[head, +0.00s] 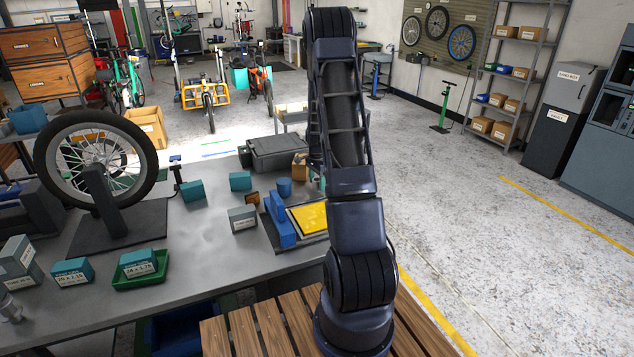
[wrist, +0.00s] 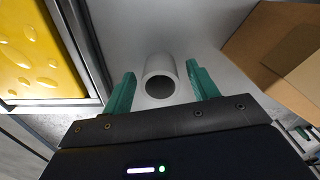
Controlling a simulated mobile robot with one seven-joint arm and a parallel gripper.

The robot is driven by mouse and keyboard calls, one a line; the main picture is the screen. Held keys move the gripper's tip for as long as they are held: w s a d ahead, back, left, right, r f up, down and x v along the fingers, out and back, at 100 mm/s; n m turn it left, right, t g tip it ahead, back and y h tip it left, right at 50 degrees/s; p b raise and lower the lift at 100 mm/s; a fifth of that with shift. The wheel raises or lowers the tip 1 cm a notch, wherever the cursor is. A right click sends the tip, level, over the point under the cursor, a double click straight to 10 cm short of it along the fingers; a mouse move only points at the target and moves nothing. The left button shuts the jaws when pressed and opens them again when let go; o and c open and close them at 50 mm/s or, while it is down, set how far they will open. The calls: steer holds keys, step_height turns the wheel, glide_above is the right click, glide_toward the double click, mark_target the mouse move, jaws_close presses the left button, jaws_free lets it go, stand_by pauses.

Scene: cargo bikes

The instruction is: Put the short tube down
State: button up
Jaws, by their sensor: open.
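The short tube (wrist: 161,68) is pale and hollow, and shows in the wrist view with its round open end facing the camera. It stands between the two green fingers of my gripper (wrist: 160,74), against a plain grey surface. The fingers are open, with a visible gap on each side of the tube. I cannot tell for certain whether its far end rests on the surface. In the head view my own arm hides the gripper, and I cannot make out the tube there.
A cardboard box (wrist: 265,45) is close on the right. Blue blocks and small boxes stand on the bench.

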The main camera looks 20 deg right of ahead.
mark_target(317, 179)
steer(key=shift+r, duration=0.1)
step_height(317, 179, up, 12)
steer(key=s+a+r+n+t, duration=0.1)
steer(key=s+a+r+n, duration=0.1)
steer(key=s+a+r, duration=0.3)
steer(key=s+a+r+n, duration=0.1)
steer(key=s+r+n, duration=0.15)
steer(key=r, duration=0.45)
steer(key=s+a+r+n+t, duration=0.1)
steer(key=s+a+r+n, duration=0.2)
steer(key=s, duration=0.7)
steer(key=s+a+r+n+t, duration=0.1)
steer(key=s+a+r+n, duration=0.2)
steer(key=s, duration=0.7)
steer(key=s+a+r+n+t, duration=0.1)
steer(key=s+a+r+n, duration=0.2)
steer(key=s, duration=0.8)
steer(key=shift+a+r+n+t, duration=0.3)
steer(key=shift+a+r+n, duration=0.1)
steer(key=shift+a+n, duration=0.7)
